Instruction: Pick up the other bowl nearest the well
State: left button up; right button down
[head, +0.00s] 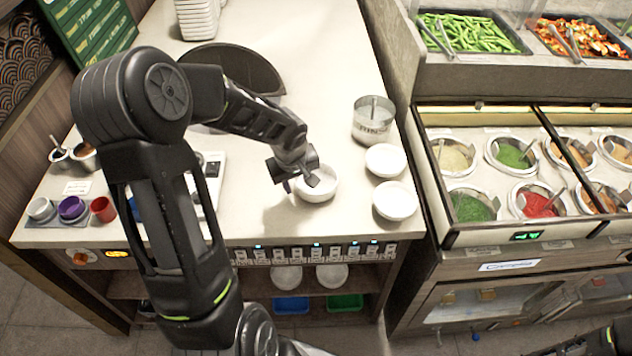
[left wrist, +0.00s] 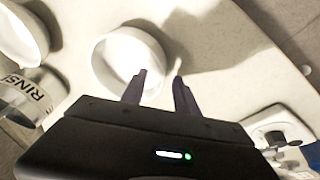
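A white bowl (head: 318,187) stands on the counter, under my left gripper (head: 305,185). In the left wrist view this bowl (left wrist: 112,62) lies ahead of the two dark fingers (left wrist: 160,80). The fingers are apart, one tip overlapping the bowl's opening and the other beside its wall; I cannot tell if they touch it. Two more white bowls stand to the right near the counter's edge, one farther back (head: 385,160) and one nearer (head: 395,201). Sauce wells, such as the red one (head: 540,203), are in the station at the right. My right gripper is not seen.
A rinse container (head: 373,120) with a utensil stands behind the right bowls. A round dark board (head: 235,68) and stacked white containers (head: 198,18) are farther back. Small coloured cups (head: 72,208) are at the left. A gap separates the counter from the sauce station.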

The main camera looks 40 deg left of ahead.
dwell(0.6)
pick_arm(q)
grip_shut()
dwell(1.2)
